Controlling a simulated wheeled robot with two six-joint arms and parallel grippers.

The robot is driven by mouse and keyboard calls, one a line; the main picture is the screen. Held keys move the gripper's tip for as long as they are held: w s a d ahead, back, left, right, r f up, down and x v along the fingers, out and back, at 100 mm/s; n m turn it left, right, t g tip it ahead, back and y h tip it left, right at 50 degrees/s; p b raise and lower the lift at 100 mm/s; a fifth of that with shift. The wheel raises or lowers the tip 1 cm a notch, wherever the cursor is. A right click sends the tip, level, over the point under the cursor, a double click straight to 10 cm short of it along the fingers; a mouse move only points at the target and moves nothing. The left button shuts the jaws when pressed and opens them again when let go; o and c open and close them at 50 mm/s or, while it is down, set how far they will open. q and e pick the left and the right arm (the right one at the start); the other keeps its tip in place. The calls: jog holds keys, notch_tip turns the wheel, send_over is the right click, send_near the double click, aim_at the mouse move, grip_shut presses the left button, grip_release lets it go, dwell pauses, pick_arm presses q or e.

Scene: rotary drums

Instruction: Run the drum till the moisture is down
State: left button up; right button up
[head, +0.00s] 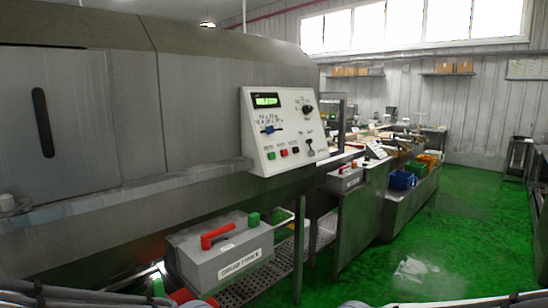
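The large grey drum machine (120,130) fills the left side, with a closed door that has a dark oblong slot. Its white control panel (284,130) faces me. Parts of my arms show along the bottom edge, but neither gripper is in view.
A grey box (222,255) with a red handle and green button sits low before the machine, beside a perforated step (250,288). More grey units and blue (402,180) and orange bins stand beyond. The green floor (450,230) is open at right, with a pale patch.

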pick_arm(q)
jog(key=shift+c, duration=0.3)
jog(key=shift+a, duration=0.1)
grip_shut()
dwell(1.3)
